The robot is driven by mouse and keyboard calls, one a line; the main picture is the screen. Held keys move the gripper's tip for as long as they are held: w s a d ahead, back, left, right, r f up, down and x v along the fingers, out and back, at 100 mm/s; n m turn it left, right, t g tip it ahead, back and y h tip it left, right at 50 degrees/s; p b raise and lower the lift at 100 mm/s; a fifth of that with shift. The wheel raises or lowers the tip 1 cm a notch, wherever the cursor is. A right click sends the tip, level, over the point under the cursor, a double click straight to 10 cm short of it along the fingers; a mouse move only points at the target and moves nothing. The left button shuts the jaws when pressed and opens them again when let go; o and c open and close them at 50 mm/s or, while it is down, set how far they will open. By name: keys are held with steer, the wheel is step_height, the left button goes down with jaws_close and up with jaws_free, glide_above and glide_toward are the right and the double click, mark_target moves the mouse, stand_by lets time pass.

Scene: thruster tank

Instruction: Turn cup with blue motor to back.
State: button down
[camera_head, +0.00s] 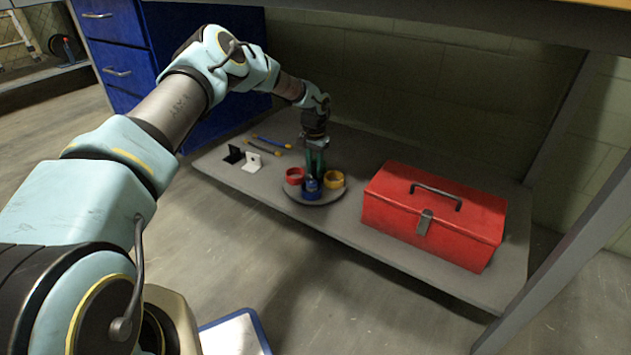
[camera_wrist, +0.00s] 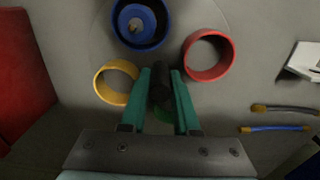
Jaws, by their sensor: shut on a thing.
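A round grey turntable (camera_head: 316,200) carries coloured ring-shaped cups. The blue cup (camera_head: 311,194) is at the front in the head view; in the wrist view (camera_wrist: 137,42) a blue motor (camera_wrist: 135,22) sits inside it. The red cup (camera_head: 294,177) is at the left and the yellow cup (camera_head: 334,180) at the right. A green piece (camera_wrist: 164,114), mostly hidden, shows between my fingers. My gripper (camera_head: 315,172) points down over the middle of the turntable. Its green fingers are shut on a dark central post (camera_wrist: 159,82). In the head view the post is hidden.
A red toolbox (camera_head: 432,212) stands to the right on the same low grey shelf. A black bracket (camera_head: 233,154), a white bracket (camera_head: 252,161) and two thin cables (camera_head: 271,142) lie to the left. Blue drawers (camera_head: 115,55) stand behind left. A table leg (camera_head: 570,235) rises at the right.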

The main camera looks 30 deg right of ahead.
steer(key=shift+m, duration=0.8)
steer(key=shift+m, duration=1.7)
steer(key=m, duration=0.2)
steer(key=shift+m, duration=0.7)
